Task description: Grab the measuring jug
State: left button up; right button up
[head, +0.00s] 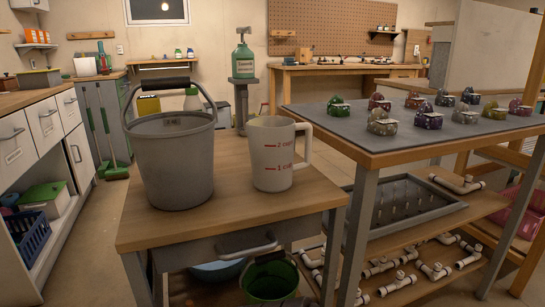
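The measuring jug (271,155) is white and translucent with red cup markings. It stands upright on a small wooden-topped table (235,206), and its handle (304,143) points right. A grey bucket (174,165) with a raised dark-gripped handle stands just left of the jug, with a narrow gap between them. Neither of my grippers shows in the head view.
A workbench (300,112) with several small coloured objects on top stands close on the right. Its lower shelf holds white pipe fittings (397,284). A green bucket (270,277) sits below the small table. White drawers (44,123) stand at left. Floor (88,245) shows between.

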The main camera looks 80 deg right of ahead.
aim_at(271, 139)
jog(key=k+z, duration=0.1)
jog(key=z, duration=2.55)
jog(key=k+j, duration=0.05)
